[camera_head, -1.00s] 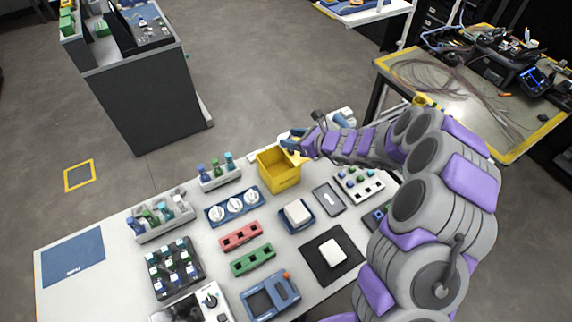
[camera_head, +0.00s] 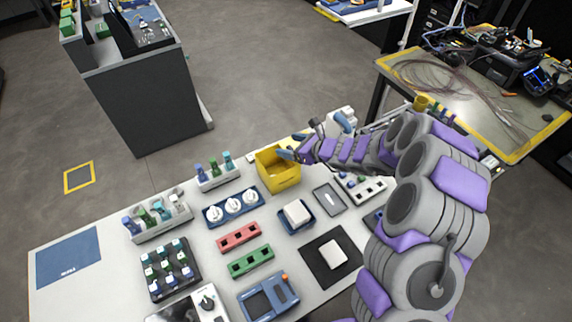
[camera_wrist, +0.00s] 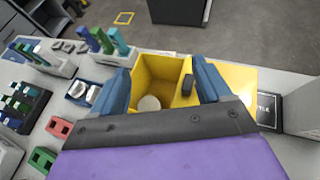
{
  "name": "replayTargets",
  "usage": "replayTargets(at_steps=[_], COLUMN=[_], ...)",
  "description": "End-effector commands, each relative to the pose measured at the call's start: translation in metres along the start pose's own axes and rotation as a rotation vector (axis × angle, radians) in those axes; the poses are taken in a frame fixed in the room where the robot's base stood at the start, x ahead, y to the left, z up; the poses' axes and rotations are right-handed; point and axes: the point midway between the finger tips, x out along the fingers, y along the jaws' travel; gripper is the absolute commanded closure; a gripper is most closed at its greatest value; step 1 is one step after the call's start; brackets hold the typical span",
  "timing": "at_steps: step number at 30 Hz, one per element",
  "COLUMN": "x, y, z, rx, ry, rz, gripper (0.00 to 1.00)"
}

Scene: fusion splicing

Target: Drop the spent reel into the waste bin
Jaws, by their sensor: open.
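The waste bin is an open yellow box (camera_head: 279,178) at the back edge of the table. In the wrist view, the bin (camera_wrist: 150,70) lies ahead of my gripper. A pale round piece (camera_wrist: 149,103), which looks like the spent reel, rests low inside the bin, partly hidden by my gripper body. My gripper (camera_head: 286,155) is at the bin's upper right side in the head view. In the wrist view, its blue fingers (camera_wrist: 162,68) are spread wide with nothing between them. A small dark block (camera_wrist: 188,84) shows near the right finger.
A blue tray with several white round reels (camera_head: 234,207) sits left of the bin. A rack of coloured bottles (camera_head: 215,171) stands behind it. A blue dish with a white block (camera_head: 297,214) is in front.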

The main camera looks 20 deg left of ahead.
Motion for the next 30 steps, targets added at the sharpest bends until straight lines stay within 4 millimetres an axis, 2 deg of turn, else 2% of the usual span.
replayTargets(at_steps=[7, 11, 30], x=[-0.001, -0.011, -0.139], y=[0.000, -0.002, -0.002], z=[0.000, 0.000, 0.002], rx=[0.000, 0.003, 0.001], ry=[0.000, -0.002, 0.000], rz=[0.000, -0.003, -0.004], gripper=[0.22, 0.22, 0.22])
